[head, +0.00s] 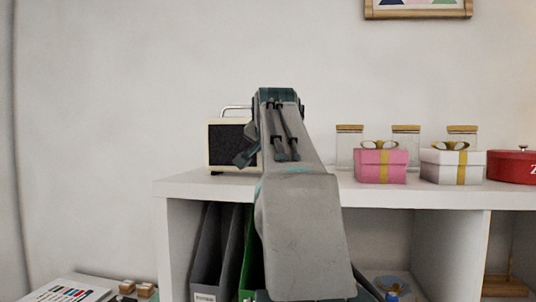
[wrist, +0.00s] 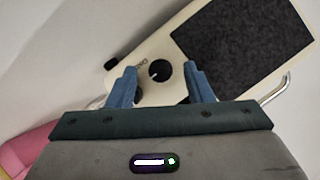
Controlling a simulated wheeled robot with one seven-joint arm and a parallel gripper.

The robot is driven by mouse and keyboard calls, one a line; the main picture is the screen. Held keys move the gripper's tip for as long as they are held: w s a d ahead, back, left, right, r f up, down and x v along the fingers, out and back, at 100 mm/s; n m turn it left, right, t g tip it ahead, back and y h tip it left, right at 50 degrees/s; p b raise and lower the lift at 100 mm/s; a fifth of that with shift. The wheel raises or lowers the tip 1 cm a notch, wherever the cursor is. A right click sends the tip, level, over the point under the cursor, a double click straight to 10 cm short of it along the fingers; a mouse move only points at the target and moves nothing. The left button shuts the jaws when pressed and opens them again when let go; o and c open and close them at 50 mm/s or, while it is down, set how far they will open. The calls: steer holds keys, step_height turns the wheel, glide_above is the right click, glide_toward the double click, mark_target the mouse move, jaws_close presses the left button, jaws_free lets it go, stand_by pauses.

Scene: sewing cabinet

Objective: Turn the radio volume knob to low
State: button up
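The cream radio (head: 232,146) with a dark speaker grille stands on top of the white cabinet, left of my arm in the head view. My arm hides its right part there. In the wrist view the radio (wrist: 185,82) appears tilted, with a round black volume knob (wrist: 159,72) bearing a white pointer mark. My gripper (wrist: 159,68) is open, its two blue fingers pointing at the radio's front, one on each side of the knob in the picture. I cannot tell whether they touch the knob.
A pink gift box (head: 380,166), a white gift box (head: 452,167) and a red tin (head: 514,167) stand to the right on the cabinet top (head: 420,194). Glass jars (head: 405,142) stand behind the boxes. The radio's metal handle (wrist: 277,93) is at right in the wrist view.

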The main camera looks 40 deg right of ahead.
steer(key=b+v, duration=0.1)
steer(key=v, duration=1.3)
steer(key=shift+b, duration=0.3)
steer(key=shift+w, duration=0.1)
steer(key=w+a+f+n+g+y, duration=0.2)
steer(key=a+f+n+y, duration=0.3)
steer(key=f, duration=0.9)
steer(key=w+a+f+n+g+y, duration=0.1)
steer(key=a+f+n, duration=0.2)
steer(key=a+f, duration=0.75)
steer(key=s+a+f+n+g, duration=0.1)
steer(key=s+f, duration=0.3)
steer(key=f, duration=0.5)
steer(key=s+a+f+n+g+y, duration=0.1)
steer(key=s+a+f+n+g, duration=0.1)
steer(key=f, duration=0.6)
steer(key=s+a+f+n+g, duration=0.1)
steer(key=s+a+f+n, duration=0.3)
steer(key=f, duration=0.5)
steer(key=shift+s+a+f+g+y, duration=0.3)
steer(key=shift+s+a+f, duration=0.1)
steer(key=shift+s, duration=0.7)
